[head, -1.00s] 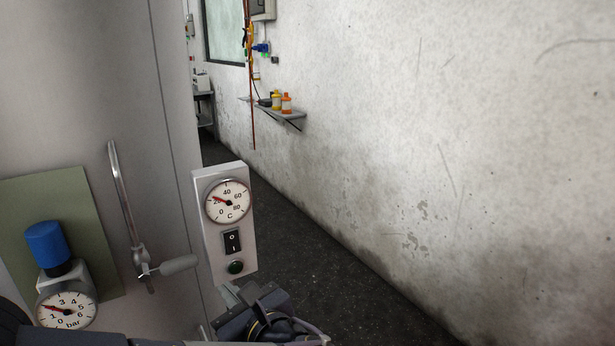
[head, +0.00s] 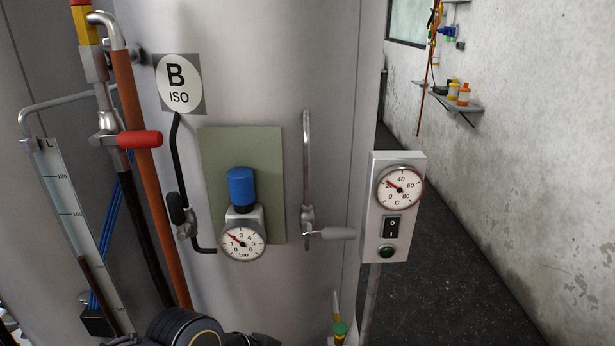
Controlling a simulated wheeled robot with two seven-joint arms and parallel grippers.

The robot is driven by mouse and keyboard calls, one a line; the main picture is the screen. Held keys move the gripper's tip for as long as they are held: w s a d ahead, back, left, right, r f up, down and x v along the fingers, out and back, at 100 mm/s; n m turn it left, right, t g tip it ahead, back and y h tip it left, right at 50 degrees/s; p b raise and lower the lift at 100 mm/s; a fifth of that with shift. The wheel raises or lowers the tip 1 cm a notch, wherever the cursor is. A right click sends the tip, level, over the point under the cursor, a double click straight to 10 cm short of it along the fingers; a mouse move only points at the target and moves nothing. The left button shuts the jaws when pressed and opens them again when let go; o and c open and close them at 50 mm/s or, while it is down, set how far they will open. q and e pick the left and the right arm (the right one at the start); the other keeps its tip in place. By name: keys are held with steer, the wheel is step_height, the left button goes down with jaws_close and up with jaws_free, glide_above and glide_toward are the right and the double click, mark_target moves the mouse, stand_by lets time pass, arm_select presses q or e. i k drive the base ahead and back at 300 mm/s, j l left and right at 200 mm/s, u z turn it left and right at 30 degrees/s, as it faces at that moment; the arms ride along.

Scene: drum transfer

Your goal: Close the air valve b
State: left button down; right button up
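A tall grey tank (head: 270,60) carries a round "B ISO" label (head: 176,85). On it, a black-handled valve (head: 177,208) sits on a thin black pipe, its handle upright, roughly along the pipe. To its right, a blue-capped regulator (head: 241,187) stands above a bar gauge (head: 243,243) whose needle is near 1. Further right, a grey-handled valve (head: 330,233) sits on a steel pipe, its handle level, across the pipe. No label shows which is air valve b. Dark parts of my arm show at the bottom edge; neither gripper's fingers can be made out.
A red-handled valve (head: 138,139) sits on the dark pipe at left, beside an orange pipe (head: 140,180) and a level scale (head: 75,225). A grey control box (head: 378,240) with a temperature gauge stands right of the tank. Open floor (head: 450,260) lies right of it.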

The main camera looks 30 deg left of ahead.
mark_target(174, 201)
steer(key=u, duration=2)
